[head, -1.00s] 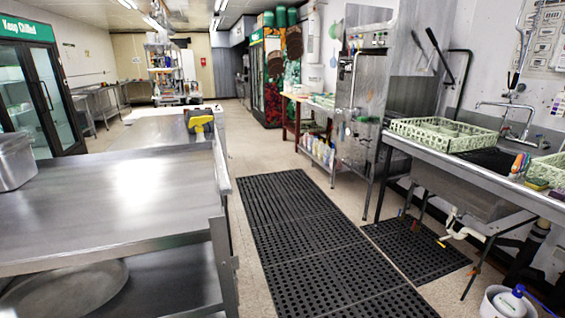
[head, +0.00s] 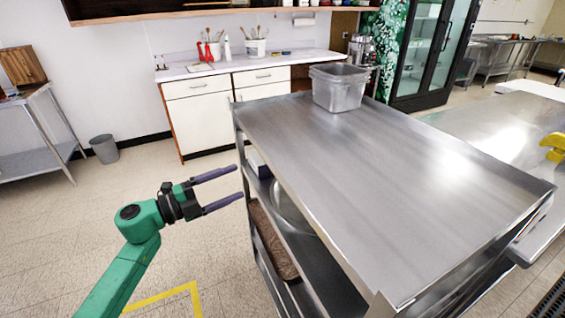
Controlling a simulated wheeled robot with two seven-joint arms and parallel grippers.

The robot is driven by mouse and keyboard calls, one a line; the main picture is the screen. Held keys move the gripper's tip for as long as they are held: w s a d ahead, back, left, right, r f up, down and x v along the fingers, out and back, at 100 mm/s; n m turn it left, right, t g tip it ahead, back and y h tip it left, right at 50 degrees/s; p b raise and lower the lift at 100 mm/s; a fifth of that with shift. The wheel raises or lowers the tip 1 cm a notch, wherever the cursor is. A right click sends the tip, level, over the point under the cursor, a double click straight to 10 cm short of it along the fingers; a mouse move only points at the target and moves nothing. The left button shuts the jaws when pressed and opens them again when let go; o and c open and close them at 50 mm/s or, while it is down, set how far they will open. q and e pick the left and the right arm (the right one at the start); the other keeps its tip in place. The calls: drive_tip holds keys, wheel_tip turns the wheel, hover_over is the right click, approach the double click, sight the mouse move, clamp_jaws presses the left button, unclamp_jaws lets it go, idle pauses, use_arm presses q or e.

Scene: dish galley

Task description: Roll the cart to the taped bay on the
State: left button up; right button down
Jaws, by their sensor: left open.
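The steel cart (head: 390,165) stands at the centre right of the head view, with a flat top and lower shelves. Yellow tape (head: 165,297) marks a corner on the floor at the bottom left; the rest of the bay is out of view or behind my arm. My left gripper (head: 238,184) is open and empty, its two fingers pointing at the cart's left side. The fingertips look close to the cart's upright; I cannot tell if they touch.
A grey bin (head: 338,88) sits on the cart's far end. A white counter with drawers (head: 198,112) stands behind. A wastebasket (head: 104,148) and a steel table (head: 38,150) are at left. Another steel table (head: 490,130) is at right. Floor left of the cart is open.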

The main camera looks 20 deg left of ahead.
sight(273, 169)
use_arm(q)
drive_tip(key=d+r+m, duration=0.1)
drive_tip(key=w+d+r+m+g+h, duration=0.1)
drive_tip(key=d, duration=0.1)
drive_tip(key=w+d+r+m, duration=0.1)
drive_tip(key=d, duration=0.1)
drive_tip(key=shift+r+h, duration=0.15)
drive_tip(key=shift+h, duration=0.15)
drive_tip(key=p+x, duration=0.1)
drive_tip(key=x, duration=0.5)
drive_tip(key=shift+w+d+f, duration=0.1)
drive_tip(key=shift+d+f, duration=0.15)
drive_tip(key=shift+f, duration=0.05)
drive_tip(key=shift+a+g, duration=0.1)
drive_tip(key=shift+g, duration=0.2)
use_arm(e)
drive_tip(key=shift+s+a+r, duration=0.2)
drive_tip(key=shift+a+r, duration=0.25)
drive_tip(key=shift+r, duration=0.35)
use_arm(q)
clamp_jaws()
use_arm(e)
drive_tip(key=shift+a, duration=0.1)
